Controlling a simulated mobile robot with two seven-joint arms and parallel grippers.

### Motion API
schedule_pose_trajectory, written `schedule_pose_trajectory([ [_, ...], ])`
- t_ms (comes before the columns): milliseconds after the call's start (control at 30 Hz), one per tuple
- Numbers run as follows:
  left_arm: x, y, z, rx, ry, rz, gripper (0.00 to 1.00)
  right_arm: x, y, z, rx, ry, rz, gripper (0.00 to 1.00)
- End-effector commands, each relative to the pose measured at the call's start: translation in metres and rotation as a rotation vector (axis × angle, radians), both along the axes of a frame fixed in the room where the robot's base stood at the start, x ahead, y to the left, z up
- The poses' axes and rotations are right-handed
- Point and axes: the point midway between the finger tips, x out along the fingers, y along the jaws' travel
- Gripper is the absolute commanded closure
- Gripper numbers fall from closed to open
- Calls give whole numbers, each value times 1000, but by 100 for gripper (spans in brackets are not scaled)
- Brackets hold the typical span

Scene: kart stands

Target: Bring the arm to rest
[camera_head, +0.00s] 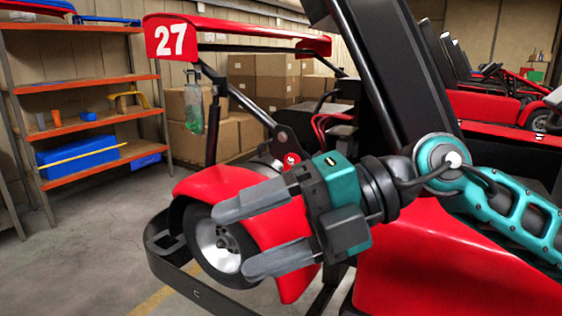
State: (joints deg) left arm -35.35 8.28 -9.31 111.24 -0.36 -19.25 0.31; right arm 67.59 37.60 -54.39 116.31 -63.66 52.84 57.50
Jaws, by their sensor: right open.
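My right gripper (255,231) is teal and black with two grey fingers. It is open and empty, its fingers spread apart and pointing left. It is in front of the red kart's wheel (214,246) and red fender (215,186); I cannot tell how much space lies between them. My right arm (510,215) comes in from the right edge and crosses in front of the red bodywork (420,262). My left gripper is not in view.
The kart's black bumper (160,262) curves around the wheel. A red wing marked 27 (172,40) stands above. Shelves (85,78) with tools and a blue box (78,156) are at left, cardboard boxes (277,75) behind. The floor at lower left (75,265) is clear.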

Motion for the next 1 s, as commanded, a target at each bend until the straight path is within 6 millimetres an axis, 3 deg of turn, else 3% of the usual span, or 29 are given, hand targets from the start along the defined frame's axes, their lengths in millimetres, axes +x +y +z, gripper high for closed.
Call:
schedule_pose_trajectory([
  [100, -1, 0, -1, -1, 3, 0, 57, -11, 18, 29, 328, 118, -17, 32],
  [200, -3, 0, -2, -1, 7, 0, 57, -3, 15, 53, 584, 223, -101, 32],
  [333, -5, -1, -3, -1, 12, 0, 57, 25, -7, 69, 873, 377, -293, 32],
  [467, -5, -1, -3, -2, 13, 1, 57, 63, -46, 55, 1088, 549, -568, 32],
  [567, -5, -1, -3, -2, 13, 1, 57, 91, -81, 22, 1188, 690, -823, 32],
  [733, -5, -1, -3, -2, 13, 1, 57, 111, -141, -74, 1204, 946, -1310, 32],
  [867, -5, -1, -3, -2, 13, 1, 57, 91, -179, -164, 1073, 1147, -1681, 32],
  [1000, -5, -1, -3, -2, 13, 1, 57, 42, -206, -246, 840, 1339, -2000, 32],
])
